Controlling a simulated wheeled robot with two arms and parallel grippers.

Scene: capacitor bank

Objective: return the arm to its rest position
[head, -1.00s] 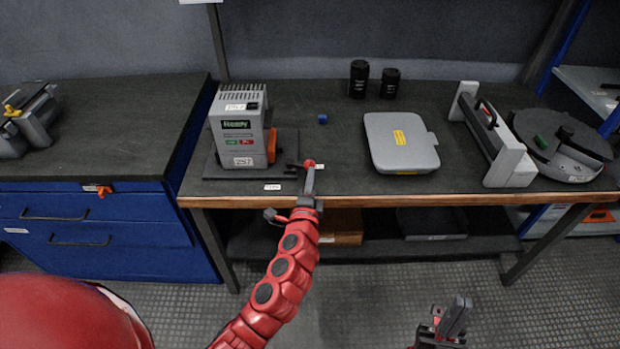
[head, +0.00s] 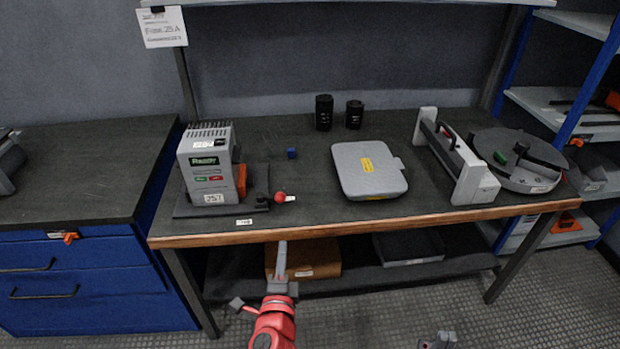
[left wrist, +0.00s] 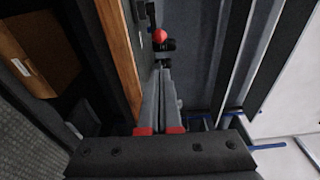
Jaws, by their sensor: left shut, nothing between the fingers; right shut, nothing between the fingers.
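My left gripper (head: 282,246) is shut and empty in the head view, in front of the workbench (head: 330,226) and below its wooden front edge. In the left wrist view its fingers (left wrist: 161,75) lie together with nothing between them, and a red ball knob (left wrist: 159,36) shows beyond the tips. The same knob (head: 280,197) sits beside the grey unit (head: 207,168) on the bench, apart from the gripper. My right gripper (head: 440,338) shows only in part at the bottom edge of the head view, shut and empty.
A brown box (head: 303,258) is on the lower shelf. Blue drawers (head: 95,281) stand at left.

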